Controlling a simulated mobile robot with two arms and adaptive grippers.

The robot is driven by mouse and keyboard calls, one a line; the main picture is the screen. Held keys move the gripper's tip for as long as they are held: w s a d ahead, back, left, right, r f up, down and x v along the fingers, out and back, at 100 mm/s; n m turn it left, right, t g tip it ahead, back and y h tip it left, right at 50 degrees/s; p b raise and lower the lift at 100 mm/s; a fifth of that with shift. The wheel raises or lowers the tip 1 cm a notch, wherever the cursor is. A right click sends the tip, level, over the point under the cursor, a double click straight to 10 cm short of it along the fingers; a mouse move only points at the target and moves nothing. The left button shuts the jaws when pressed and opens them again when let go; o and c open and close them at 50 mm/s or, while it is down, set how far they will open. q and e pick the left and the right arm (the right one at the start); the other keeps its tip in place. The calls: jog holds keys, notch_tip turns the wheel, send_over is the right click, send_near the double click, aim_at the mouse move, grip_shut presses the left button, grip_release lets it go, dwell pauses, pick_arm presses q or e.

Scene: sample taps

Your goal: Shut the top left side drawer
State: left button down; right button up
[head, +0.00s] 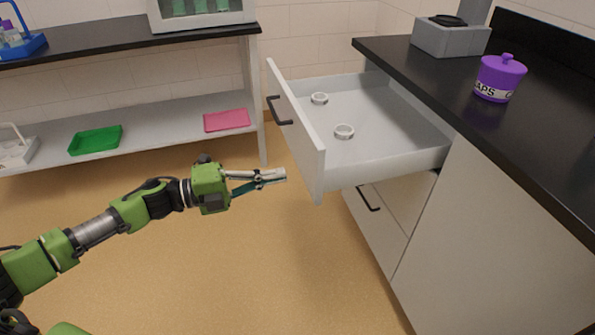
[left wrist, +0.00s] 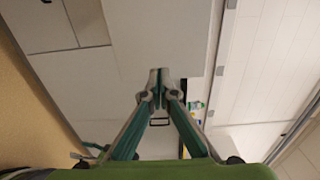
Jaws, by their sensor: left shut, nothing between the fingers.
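The top drawer (head: 385,125) of the cabinet is pulled far out, and its white front panel (head: 308,150) with a dark bar handle (head: 277,111) faces left. In the left wrist view the closed fingertips (left wrist: 160,77) meet in front of a pale flat panel. My right gripper is not in view.
A closed lower drawer (head: 385,225) is under the open one. The black countertop (head: 430,75) holds a purple jar (head: 499,78) and a grey box (head: 450,38). At the left a shelf unit holds a green tray (head: 96,140) and a pink tray (head: 227,121). The floor between is clear.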

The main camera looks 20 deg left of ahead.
aim_at(310, 169)
pick_arm(q)
jog(key=x, duration=0.4)
jog(key=shift+w, duration=0.1)
jog(key=shift+w+d, duration=0.3)
jog(key=shift+d, duration=0.3)
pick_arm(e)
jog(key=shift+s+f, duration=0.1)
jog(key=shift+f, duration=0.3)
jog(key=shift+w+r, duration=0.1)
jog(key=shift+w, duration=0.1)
pick_arm(q)
jog(key=shift+w, duration=0.1)
